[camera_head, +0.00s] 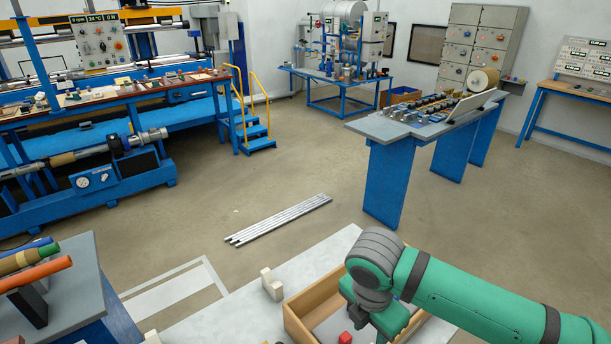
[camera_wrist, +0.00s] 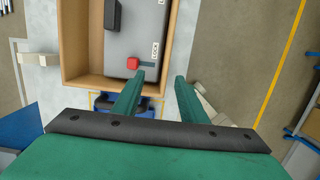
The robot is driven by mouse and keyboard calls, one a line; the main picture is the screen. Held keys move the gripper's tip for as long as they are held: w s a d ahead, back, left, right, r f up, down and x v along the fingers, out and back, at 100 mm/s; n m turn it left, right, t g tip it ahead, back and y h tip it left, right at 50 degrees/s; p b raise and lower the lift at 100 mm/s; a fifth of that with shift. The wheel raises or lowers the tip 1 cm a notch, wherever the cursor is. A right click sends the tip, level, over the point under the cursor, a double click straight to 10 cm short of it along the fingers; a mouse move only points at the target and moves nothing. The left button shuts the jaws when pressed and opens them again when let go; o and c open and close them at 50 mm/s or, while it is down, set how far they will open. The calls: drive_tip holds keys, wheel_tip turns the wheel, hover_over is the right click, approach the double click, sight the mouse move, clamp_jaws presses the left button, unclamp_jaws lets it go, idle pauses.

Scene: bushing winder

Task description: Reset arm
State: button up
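My green arm (camera_head: 480,300) reaches in from the lower right in the head view, bent at a grey wrist joint over a wooden-sided box (camera_head: 298,322). My gripper (camera_wrist: 160,78) shows in the wrist view with its two green fingers apart and nothing between them. The fingertips appear over the near edge of the box, whose wooden rim (camera_wrist: 72,50) also shows there. Inside the box is a grey panel with a red knob (camera_wrist: 133,63), a slot marked LOCK and a black block (camera_wrist: 112,16). In the head view my arm hides part of the box and the fingertips.
A cream block (camera_head: 271,284) stands left of the box. A bench with coloured rollers (camera_head: 35,274) is at lower left. Silver bars (camera_head: 280,219) lie on the floor. A blue-legged table (camera_head: 390,180) stands beyond my arm. The middle floor is otherwise clear.

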drive_tip(key=w+a+t+y, duration=0.2)
drive_tip(key=w+a+y, duration=0.25)
drive_tip(key=a, duration=0.85)
drive_tip(key=w+a+r+m+t+y, duration=0.3)
drive_tip(key=a+r+t+y, duration=0.15)
drive_tip(key=a+r, duration=0.4)
drive_tip(key=w+a+r+m+t+y, duration=0.2)
drive_tip(key=a+r+m+t+y, duration=0.25)
drive_tip(key=a, duration=0.75)
drive_tip(key=s+d+f+m+t+h, duration=0.3)
drive_tip(key=s+d+f+m+h, duration=0.25)
drive_tip(key=f+m, duration=0.45)
drive_tip(key=s+d+f+m+t+h, duration=0.3)
drive_tip(key=s+d+f+m+h, duration=0.25)
drive_tip(key=f+m, duration=0.4)
drive_tip(key=s+d+f+g, duration=0.1)
drive_tip(key=s+d+f, duration=0.3)
drive_tip(key=s, duration=0.9)
drive_tip(key=s+d+f+n+g+h, duration=0.1)
drive_tip(key=s+d+f, duration=0.2)
drive_tip(key=s, duration=0.9)
drive_tip(key=shift+s+d+f+g, duration=0.3)
drive_tip(key=shift+s+d+f, duration=0.1)
drive_tip(key=shift+d, duration=0.65)
